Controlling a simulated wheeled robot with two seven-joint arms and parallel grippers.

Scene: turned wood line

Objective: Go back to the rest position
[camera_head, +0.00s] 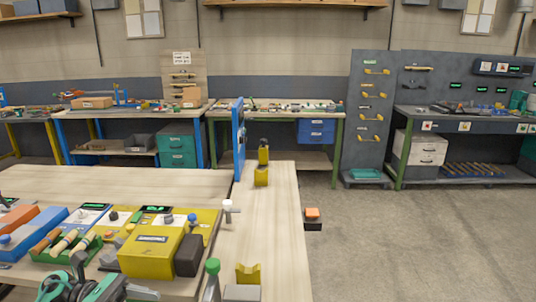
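Neither of my grippers can be made out in the head view, and no arm of mine is clearly seen coming in from either side. A black and teal object (85,288) is cut off by the bottom left edge; I cannot tell exactly what it is. The wooden worktop (265,220) lies in front of me. On it stand a yellow box-like fixture (152,252), a green tray (62,248) with wooden-handled pieces, and a green-topped upright piece (212,275).
A blue upright panel (238,140) stands at the worktop's back. A small yellow fixture (248,273) is near the front. An orange-topped dark object (312,218) is beside the right edge. The floor (420,245) at right is clear.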

